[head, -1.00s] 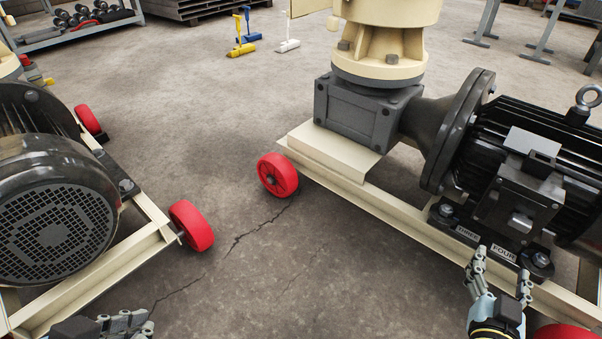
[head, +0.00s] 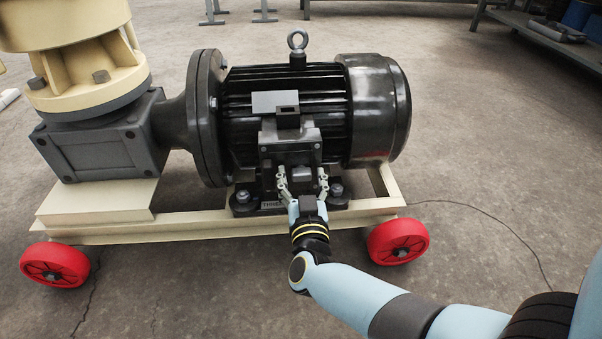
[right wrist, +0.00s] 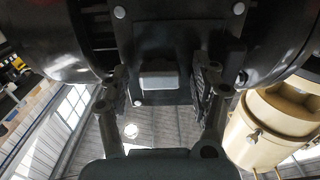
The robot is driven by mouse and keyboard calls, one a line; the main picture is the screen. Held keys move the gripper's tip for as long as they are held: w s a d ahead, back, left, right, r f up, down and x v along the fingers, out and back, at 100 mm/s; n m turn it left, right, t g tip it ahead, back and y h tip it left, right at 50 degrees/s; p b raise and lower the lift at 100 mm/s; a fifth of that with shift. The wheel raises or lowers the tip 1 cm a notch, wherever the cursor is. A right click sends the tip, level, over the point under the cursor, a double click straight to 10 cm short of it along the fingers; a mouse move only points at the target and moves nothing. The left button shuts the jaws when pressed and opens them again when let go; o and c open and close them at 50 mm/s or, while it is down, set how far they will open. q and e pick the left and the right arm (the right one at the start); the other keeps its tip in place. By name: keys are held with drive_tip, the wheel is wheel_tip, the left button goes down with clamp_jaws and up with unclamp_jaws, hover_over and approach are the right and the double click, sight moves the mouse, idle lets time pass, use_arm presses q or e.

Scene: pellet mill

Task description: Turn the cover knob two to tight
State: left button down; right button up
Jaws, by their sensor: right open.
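A black motor (head: 290,100) stands in the middle of the head view with a dark box (head: 288,135) on its near side. A small grey block, possibly a knob (right wrist: 160,76), sticks out of the box face in the right wrist view. My right gripper (head: 303,178) is open in front of the lower box. In the right wrist view its fingers (right wrist: 162,88) stand either side of the block, with gaps and no clear contact. My left gripper is out of view.
The motor sits on a cream frame (head: 185,226) with red wheels (head: 398,241). A grey gearbox (head: 100,140) and cream mill housing (head: 75,60) stand at left. A thin cable or crack crosses the floor at right. A grey bench (head: 540,35) stands at the back right.

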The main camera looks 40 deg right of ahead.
drive_tip(key=c, duration=1.2)
drive_tip(key=shift+o, duration=0.2)
